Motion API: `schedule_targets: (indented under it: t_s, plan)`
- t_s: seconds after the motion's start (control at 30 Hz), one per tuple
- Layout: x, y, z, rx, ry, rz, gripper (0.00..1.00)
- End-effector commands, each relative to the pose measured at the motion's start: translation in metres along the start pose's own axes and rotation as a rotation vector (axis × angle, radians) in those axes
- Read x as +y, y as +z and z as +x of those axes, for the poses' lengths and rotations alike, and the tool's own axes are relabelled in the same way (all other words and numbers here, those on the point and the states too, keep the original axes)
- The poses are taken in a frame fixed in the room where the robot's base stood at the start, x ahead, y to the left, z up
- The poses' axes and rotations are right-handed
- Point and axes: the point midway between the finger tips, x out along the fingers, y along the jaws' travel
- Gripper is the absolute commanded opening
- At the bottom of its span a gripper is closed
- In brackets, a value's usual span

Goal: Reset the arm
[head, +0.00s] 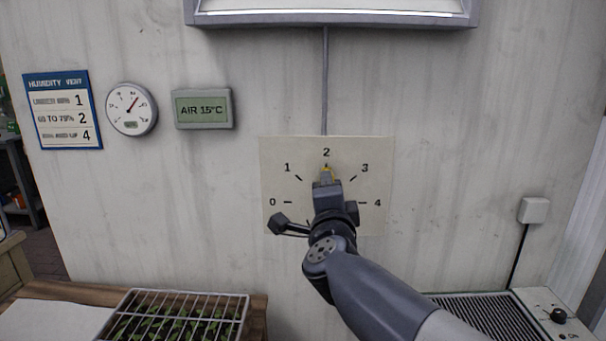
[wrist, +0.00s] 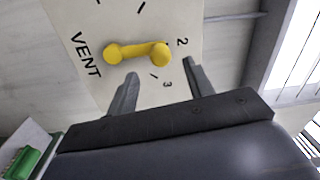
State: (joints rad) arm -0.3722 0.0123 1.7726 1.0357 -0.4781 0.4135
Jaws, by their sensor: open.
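A pale vent dial panel (head: 275,155) is on the wall, marked 0 to 4; the wrist view shows the panel (wrist: 190,18) close up, with the word VENT. Its yellow handle (wrist: 137,53) points toward 2. In the head view, only a small yellow piece (head: 327,169) shows below the 2, and my arm hides the rest. My gripper (head: 326,180) is in front of the dial. In the wrist view, my gripper (wrist: 160,71) has its fingers apart and nothing between them. The handle appears just beyond the fingertips, with no clear contact.
A humidity vent sign (head: 63,110), a round gauge (head: 131,109) and an AIR 15°C display (head: 203,109) hang left of the panel. A wire rack over seedlings (head: 180,310) stands at lower left. A grilled unit (head: 490,318) is at lower right.

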Motion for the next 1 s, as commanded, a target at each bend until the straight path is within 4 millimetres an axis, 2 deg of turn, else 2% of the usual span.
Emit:
schedule_targets:
  t_s: [0.03,0.2,0.4,0.83,1.0]
  plan:
    - [0.002,0.0,0.01,0.002,0.002,-0.001,0.49]
    - [0.001,0.0,0.034,0.001,0.001,-0.001,0.49]
    - [0.0,0.0,0.051,0.0,0.0,0.001,0.49]
    - [0.0,0.002,0.051,-0.002,0.0,-0.016,0.49]
    - [-0.001,0.0,0.044,-0.002,0.0,0.001,0.49]
